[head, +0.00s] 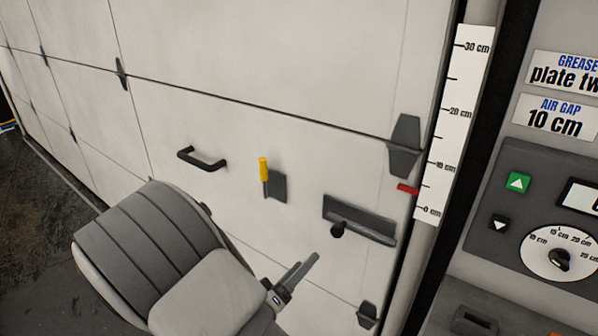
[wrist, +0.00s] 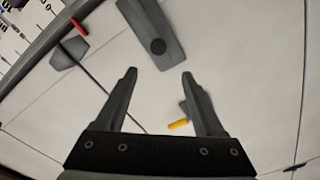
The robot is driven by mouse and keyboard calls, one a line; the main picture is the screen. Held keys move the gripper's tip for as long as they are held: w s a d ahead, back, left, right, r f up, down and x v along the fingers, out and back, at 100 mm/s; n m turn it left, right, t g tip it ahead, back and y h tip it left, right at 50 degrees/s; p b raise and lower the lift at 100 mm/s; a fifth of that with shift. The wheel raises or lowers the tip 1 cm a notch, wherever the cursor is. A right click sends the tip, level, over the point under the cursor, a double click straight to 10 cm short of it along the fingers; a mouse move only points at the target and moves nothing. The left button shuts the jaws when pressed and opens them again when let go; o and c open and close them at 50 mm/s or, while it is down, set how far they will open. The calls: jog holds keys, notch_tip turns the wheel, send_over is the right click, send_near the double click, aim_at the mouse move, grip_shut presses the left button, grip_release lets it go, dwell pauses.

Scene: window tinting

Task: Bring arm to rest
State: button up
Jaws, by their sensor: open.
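My gripper (head: 303,268) is in front of the lower part of a pale panelled door (head: 270,125), below the yellow-handled lever and left of the dark bar with a knob. In the wrist view my gripper (wrist: 158,75) has its two fingers spread wide with nothing between them but the pale door surface. My grey arm (head: 160,245) fills the lower left of the head view. I cannot tell how far the fingertips are from the door.
The door carries a black pull handle (head: 202,160), a yellow-handled lever (head: 264,170), a dark bar with a round knob (head: 360,219) and dark hinges (head: 404,146). A centimetre scale (head: 455,120) with a red pointer (head: 408,189) stands right, beside a control panel (head: 535,165) with a dial (head: 559,252).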

jog(key=w+a+r+m+g+y, duration=0.3)
jog(key=w+r+g+y, duration=0.15)
jog(key=r+y, duration=0.65)
jog(key=s+d+r+g+y+p, duration=0.1)
jog(key=s+d+r+g+y, duration=0.15)
jog(key=s+d+r, duration=0.55)
jog(key=s+d+g+h, duration=0.1)
jog(key=s+d, duration=0.3)
jog(key=s, duration=0.3)
jog(key=s+d+g+h, duration=0.1)
jog(key=s+d+h, duration=0.1)
jog(key=s+d, duration=0.2)
jog(key=s, duration=0.3)
jog(key=shift+s+d+f+m, duration=0.25)
jog(key=shift+s+m, duration=0.05)
jog(key=shift+s, duration=0.1)
